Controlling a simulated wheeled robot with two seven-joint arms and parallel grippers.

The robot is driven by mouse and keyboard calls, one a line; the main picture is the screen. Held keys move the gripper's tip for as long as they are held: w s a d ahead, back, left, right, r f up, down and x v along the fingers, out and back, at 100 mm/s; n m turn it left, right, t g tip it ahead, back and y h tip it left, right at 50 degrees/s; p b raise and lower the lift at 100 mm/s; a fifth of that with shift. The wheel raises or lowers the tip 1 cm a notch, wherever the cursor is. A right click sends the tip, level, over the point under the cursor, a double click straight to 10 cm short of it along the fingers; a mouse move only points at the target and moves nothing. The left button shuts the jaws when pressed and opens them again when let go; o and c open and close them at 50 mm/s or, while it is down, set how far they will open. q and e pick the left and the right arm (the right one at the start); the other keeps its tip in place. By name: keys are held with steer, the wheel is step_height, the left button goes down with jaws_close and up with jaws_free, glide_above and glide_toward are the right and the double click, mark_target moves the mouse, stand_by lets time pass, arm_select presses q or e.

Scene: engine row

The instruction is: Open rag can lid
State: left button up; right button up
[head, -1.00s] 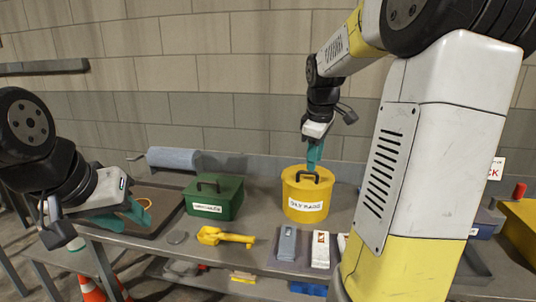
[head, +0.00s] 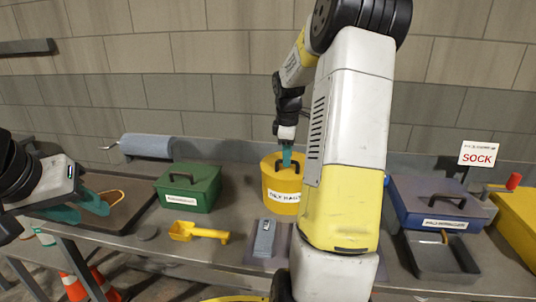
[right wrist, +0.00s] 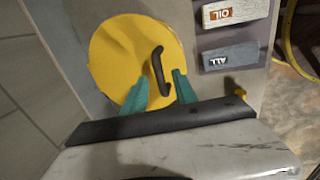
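The yellow rag can (head: 283,204) stands upright on the bench with its round lid on. A dark handle (right wrist: 160,70) rises from the lid (right wrist: 115,50) in the right wrist view. My right gripper (head: 286,160) points down at the lid from above. In the right wrist view its two teal fingers (right wrist: 159,90) are apart, one on each side of the handle's near end. I cannot tell whether they touch it. My left gripper (head: 84,207) is open and empty at the left, near a dark tray.
A green box (head: 188,187) stands left of the can, with a yellow scoop (head: 198,232) in front. Small labelled blocks (right wrist: 231,55) lie close to the can. A blue box (head: 438,203) and a grey tray (head: 440,258) are at the right. My right arm hides part of the bench.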

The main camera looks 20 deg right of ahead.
steer(key=shift+f, duration=0.2)
steer(key=shift+c, duration=0.4)
jaws_close()
stand_by(1.0)
